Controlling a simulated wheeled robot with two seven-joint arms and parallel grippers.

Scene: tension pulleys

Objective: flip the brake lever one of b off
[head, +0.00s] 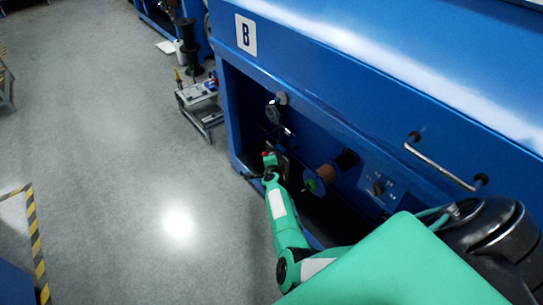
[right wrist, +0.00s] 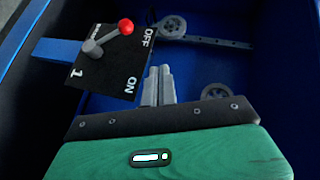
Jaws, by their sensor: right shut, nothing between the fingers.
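The brake panel (right wrist: 110,65) is a black plate in the right wrist view, marked "1", "OFF" and "ON". Its brake lever (right wrist: 108,37) has a grey arm and a red knob (right wrist: 126,26). The lever slants up and right, with its knob nearer the OFF lettering than ON. My right gripper (right wrist: 158,70) is shut and empty beside the panel's right edge, below the knob in the picture and apart from it. In the head view a small red spot (head: 265,154) shows by the end of my right arm; the panel is mostly hidden there. My left gripper is out of view.
The blue machine (head: 232,110) carries a "B" sign (head: 245,35). Its recess holds a brown spool (head: 327,173) and a dark pulley (head: 274,108). Pulley wheels (right wrist: 172,27) and (right wrist: 215,91) also show in the right wrist view. A cart (head: 200,95) stands left; the floor is open.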

